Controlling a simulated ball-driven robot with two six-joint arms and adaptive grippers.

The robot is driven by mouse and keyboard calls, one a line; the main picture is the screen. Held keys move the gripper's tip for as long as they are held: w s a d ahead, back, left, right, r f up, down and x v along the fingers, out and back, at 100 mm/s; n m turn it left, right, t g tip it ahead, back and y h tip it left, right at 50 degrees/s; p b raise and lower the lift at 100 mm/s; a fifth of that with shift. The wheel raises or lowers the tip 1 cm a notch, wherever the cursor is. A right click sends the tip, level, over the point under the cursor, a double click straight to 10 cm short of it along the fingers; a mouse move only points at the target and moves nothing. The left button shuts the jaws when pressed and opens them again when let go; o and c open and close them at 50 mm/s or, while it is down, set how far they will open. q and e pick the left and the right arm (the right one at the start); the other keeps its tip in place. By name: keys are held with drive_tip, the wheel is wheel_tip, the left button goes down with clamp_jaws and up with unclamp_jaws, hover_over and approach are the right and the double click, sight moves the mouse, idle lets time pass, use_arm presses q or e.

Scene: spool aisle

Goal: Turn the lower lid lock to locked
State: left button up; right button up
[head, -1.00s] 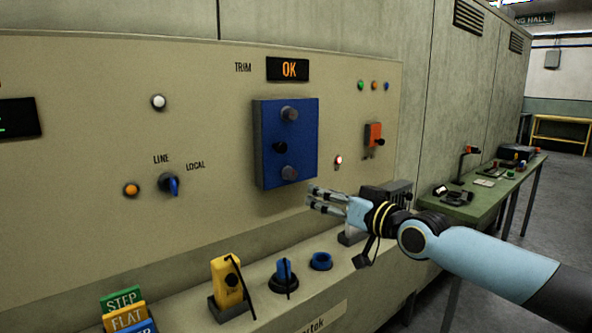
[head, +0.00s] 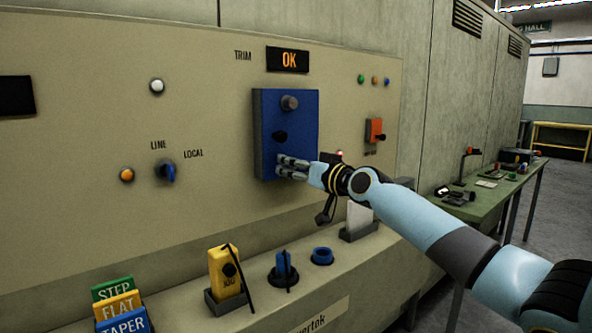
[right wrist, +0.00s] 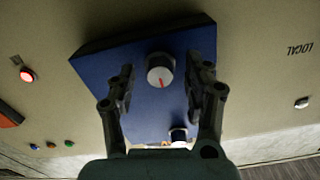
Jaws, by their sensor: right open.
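My right gripper (head: 280,167) reaches in from the right over the lid's lower part and hides the lower knob in the head view. In the right wrist view, which shows the panel upside down, that lower lid lock (right wrist: 160,70) is a round grey knob with a red line on its face. It lies between the two open fingers (right wrist: 160,90), with a gap visible on each side. My left gripper is out of view.
A red-orange switch (head: 374,130) is on the panel right of the lid. A LINE/LOCAL selector (head: 165,172) is to the left. Below is a ledge with a yellow block (head: 225,270), blue parts (head: 322,256) and a white card (head: 359,216).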

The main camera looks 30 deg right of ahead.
clamp_jaws()
idle(0.3)
